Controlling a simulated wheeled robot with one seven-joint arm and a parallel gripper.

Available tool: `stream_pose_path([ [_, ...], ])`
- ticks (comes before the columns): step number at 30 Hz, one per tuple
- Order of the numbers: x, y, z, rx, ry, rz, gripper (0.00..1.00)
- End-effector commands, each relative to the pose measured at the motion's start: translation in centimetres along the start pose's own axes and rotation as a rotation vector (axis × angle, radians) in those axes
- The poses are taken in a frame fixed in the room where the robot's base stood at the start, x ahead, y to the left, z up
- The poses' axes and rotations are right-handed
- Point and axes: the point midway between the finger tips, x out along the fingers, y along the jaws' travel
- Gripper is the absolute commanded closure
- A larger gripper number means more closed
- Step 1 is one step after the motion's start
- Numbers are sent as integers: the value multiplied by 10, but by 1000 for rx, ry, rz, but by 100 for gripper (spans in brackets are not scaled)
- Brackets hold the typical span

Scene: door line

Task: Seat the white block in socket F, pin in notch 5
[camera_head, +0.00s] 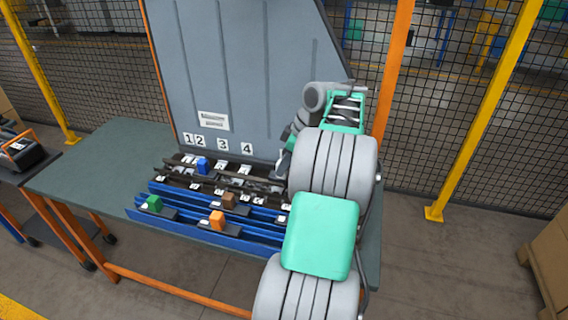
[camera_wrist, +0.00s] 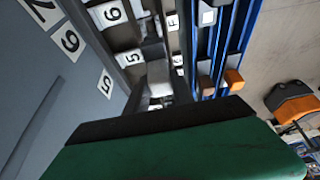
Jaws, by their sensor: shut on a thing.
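The white block (camera_wrist: 158,76) shows pale grey in the wrist view, just past the dark edge of my gripper's green body. My gripper is shut on it. In the head view my gripper (camera_head: 283,162) is at the right end of the rack, mostly hidden by my arm, and the block cannot be made out.
A blue block (camera_head: 203,166) stands in the dark rack. Green (camera_head: 153,203), brown (camera_head: 229,200) and orange (camera_head: 217,220) blocks stand on the blue rails in front. A tall grey panel (camera_head: 245,80) rises behind. The table's left part (camera_head: 100,165) is clear.

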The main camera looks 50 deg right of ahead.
Motion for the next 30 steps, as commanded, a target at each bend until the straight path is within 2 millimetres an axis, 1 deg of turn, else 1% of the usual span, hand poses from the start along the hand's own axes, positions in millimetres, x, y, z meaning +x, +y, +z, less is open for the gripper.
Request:
stream_pose_path([
  [8, -1, 0, -1, -1, 0, 2, 100],
  [12, -8, 0, -3, 1, 3, 0, 100],
  [14, -9, 0, -3, 1, 4, 0, 100],
  [30, 24, 0, 13, -1, 4, 2, 100],
])
